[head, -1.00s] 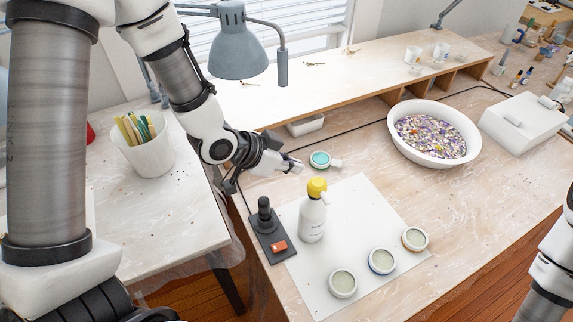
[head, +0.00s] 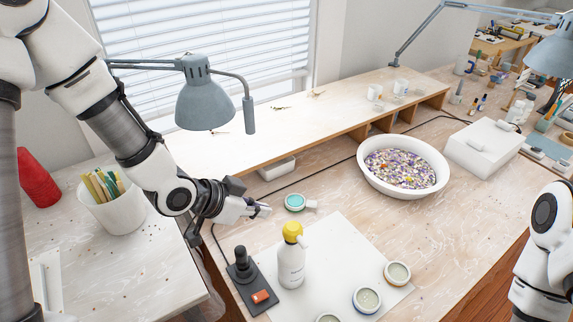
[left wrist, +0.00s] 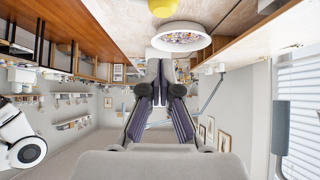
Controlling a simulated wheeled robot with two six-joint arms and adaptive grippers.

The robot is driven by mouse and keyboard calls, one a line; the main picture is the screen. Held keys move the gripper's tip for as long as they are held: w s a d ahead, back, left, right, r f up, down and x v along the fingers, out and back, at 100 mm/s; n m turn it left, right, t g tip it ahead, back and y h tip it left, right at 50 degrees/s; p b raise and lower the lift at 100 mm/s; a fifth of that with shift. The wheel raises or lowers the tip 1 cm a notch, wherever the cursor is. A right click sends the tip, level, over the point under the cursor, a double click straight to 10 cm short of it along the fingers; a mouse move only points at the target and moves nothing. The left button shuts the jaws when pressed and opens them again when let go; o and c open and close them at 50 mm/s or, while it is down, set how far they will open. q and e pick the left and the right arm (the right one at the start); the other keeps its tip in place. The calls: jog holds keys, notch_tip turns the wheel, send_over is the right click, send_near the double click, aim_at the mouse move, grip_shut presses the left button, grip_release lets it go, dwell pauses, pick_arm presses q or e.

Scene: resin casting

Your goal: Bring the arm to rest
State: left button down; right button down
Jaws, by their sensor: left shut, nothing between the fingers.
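My left gripper (head: 262,210) is shut and empty. In the head view it is held above the workbench, left of a small teal-filled cup (head: 295,202) and behind the white bottle with a yellow cap (head: 291,262). Its closed fingers also show in the left wrist view (left wrist: 161,100), with nothing between them. My right arm (head: 545,235) shows at the right edge of the head view, but its gripper is out of frame.
A white mat (head: 345,255) carries several small cups. A dark stand with a red switch (head: 260,296) is beside the bottle. A white bowl of coloured bits (head: 370,182), a raised shelf (head: 255,130) and a blue lamp (head: 203,100) stand around. A pencil cup (head: 112,212) is left.

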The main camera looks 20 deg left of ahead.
pick_arm(q)
jog(key=shift+f, duration=0.1)
jog(key=s+a+f+n+g+y+b, duration=0.1)
jog(key=s+f+n+g+y+b, duration=0.1)
jog(key=s+f, duration=0.5)
jog(key=s+a+f+n+g+y+b, duration=0.1)
jog(key=s+f, duration=0.6)
jog(key=f, duration=1)
jog(key=s+a+f+n+g+y+b, duration=0.2)
jog(key=s+f+n+g+b, duration=0.2)
jog(key=s+f, duration=0.3)
notch_tip(320, 180, down, 5)
jog(key=shift+a+f+n+y+b, duration=0.15)
jog(key=shift+n+y+b, duration=0.25)
jog(key=shift+b, duration=0.45)
jog(key=shift+s+g, duration=0.15)
jog(key=shift+g, duration=0.15)
